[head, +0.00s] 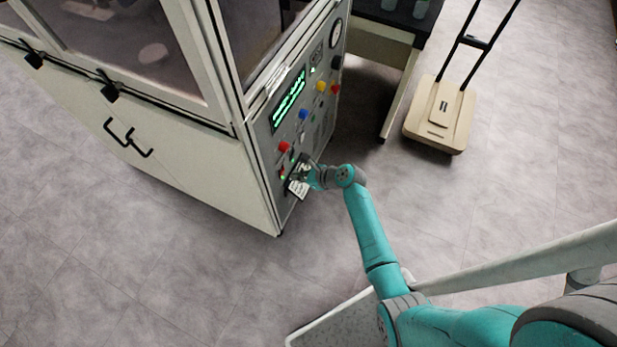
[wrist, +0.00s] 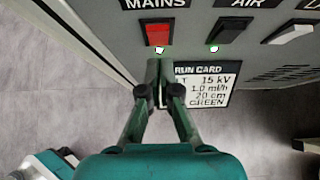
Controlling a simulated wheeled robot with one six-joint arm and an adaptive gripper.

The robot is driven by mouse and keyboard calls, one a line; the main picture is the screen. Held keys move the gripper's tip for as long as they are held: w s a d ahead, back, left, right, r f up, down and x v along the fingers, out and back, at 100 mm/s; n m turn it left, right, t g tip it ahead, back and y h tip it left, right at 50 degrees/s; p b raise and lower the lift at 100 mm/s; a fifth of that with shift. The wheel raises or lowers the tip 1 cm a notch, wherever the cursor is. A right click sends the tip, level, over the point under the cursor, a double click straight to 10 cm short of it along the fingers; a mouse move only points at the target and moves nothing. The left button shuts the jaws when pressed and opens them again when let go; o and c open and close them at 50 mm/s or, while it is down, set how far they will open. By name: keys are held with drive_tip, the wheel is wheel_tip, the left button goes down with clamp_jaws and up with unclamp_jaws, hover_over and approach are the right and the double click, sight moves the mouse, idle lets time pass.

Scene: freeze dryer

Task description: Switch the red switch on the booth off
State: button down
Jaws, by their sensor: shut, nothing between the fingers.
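The red switch (wrist: 158,32) is on the booth's control panel, under the label MAINS, in the wrist view. A small lit lamp (wrist: 159,49) glows whitish green just below it. My gripper (wrist: 159,68) is shut and empty, with its fingertips just below the red switch and lamp in the picture. I cannot tell whether the tips touch the panel. In the head view my gripper (head: 300,174) is at the lower part of the booth's panel side (head: 262,128). The switch is small there and partly hard to make out.
A black switch (wrist: 230,27) labelled AIR, with its own lit lamp (wrist: 213,48), is right of the red one. A run card (wrist: 214,82) is below. The panel also has a red knob (head: 284,146) and a green display (head: 288,98). A beige trolley (head: 440,115) stands right.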

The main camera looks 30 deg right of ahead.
sight(283, 172)
drive_tip(key=shift+w+a+r, duration=0.15)
drive_tip(key=shift+w+a, duration=0.6)
drive_tip(key=shift+w, duration=0.3)
drive_tip(key=shift+w+a+r, duration=0.1)
drive_tip(key=shift+w+a, duration=0.1)
drive_tip(key=shift+w, duration=0.05)
drive_tip(key=shift+r, duration=0.2)
drive_tip(key=shift+r, duration=0.6)
drive_tip(key=shift+d, duration=0.1)
